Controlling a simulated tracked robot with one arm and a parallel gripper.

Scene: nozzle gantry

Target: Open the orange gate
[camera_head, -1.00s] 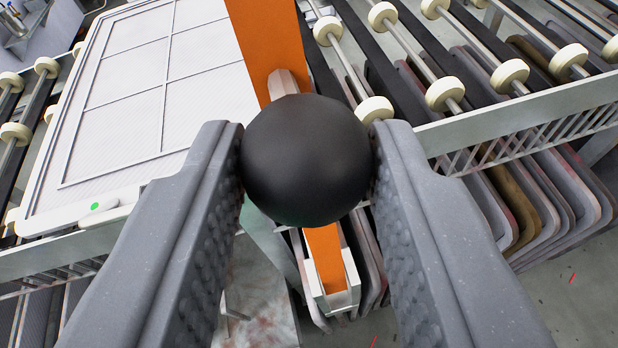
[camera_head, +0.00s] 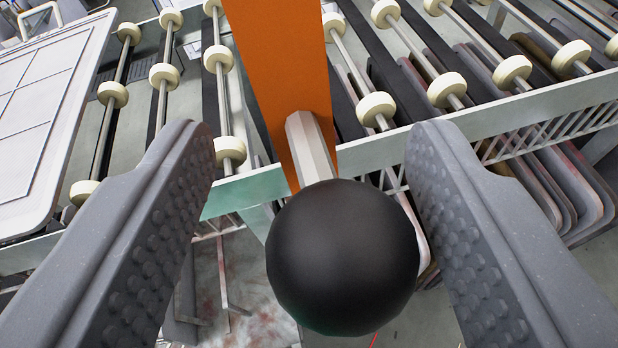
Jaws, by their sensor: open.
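The orange gate (camera_head: 278,60) is an upright orange plate in the upper middle of the view. A pale faceted rod (camera_head: 309,148) sticks out from it toward me and ends in a black ball knob (camera_head: 342,258). My gripper (camera_head: 315,140) is open, with one grey studded finger on each side of the knob. The knob hides the lower part of the gate.
Roller rails with cream wheels (camera_head: 375,109) run behind the gate on both sides. A white framed panel (camera_head: 45,120) lies on the rollers at left. A pale rail (camera_head: 520,112) with slats crosses at right, with several grey panels (camera_head: 560,185) below it.

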